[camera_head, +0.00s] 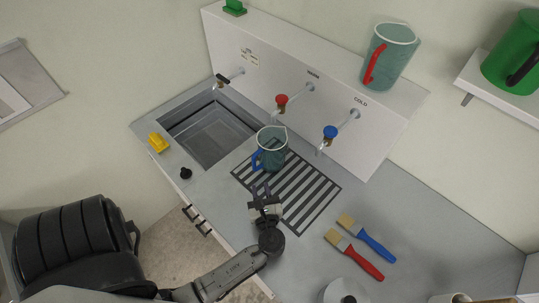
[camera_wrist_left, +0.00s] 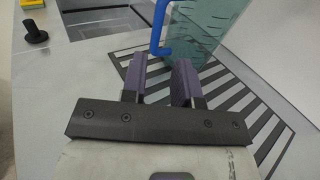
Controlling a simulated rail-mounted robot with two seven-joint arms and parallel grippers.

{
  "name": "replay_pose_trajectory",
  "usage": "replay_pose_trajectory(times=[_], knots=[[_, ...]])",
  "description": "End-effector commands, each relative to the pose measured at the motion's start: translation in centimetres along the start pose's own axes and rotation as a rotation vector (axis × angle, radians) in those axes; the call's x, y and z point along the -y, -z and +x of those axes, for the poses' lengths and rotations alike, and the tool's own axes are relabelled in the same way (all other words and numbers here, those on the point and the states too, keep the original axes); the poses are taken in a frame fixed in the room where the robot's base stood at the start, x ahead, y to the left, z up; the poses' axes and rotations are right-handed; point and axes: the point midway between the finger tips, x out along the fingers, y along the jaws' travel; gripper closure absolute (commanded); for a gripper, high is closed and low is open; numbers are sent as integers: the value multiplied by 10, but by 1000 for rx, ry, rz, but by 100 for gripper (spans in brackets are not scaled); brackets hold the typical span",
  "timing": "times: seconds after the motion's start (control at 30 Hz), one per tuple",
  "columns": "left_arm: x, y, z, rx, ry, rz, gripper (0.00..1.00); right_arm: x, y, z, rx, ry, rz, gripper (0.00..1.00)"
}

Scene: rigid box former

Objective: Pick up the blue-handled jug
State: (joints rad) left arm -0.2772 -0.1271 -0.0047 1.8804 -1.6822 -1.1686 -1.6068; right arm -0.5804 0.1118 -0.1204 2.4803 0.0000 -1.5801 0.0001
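The blue-handled jug (camera_head: 273,147) is a clear, greenish measuring jug standing upright on the striped drain grate beside the sink. Its blue handle (camera_head: 256,160) faces left and towards my left gripper. My left gripper (camera_head: 262,190) is open and empty, just in front of the jug and apart from it. In the left wrist view the two purple finger pads (camera_wrist_left: 162,80) are spread, with the blue handle (camera_wrist_left: 160,25) just beyond them and the jug's body (camera_wrist_left: 200,25) behind. My right gripper does not show in either view.
The sink (camera_head: 208,132) lies left of the jug. Three taps stand behind, including the blue-topped tap (camera_head: 330,132). Two paintbrushes (camera_head: 367,238) lie to the right. A red-handled jug (camera_head: 390,55) stands on the ledge. A black knob (camera_head: 186,173) is near the counter's front edge.

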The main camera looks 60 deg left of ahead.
Motion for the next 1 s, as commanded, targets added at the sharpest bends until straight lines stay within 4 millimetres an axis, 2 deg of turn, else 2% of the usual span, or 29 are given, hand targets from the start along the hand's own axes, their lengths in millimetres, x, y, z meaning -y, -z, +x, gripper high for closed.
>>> replay_pose_trajectory(times=[0.1,0.3,0.5,0.77,1.0], knots=[[0,-1,22,3,-1,1,72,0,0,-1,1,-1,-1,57],[0,-1,54,2,-1,-1,72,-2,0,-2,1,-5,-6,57],[0,0,70,0,-1,-3,72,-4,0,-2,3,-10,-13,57],[-1,0,79,1,-1,-2,72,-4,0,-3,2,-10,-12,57],[-3,-1,108,2,-1,-3,72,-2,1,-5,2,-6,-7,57]])
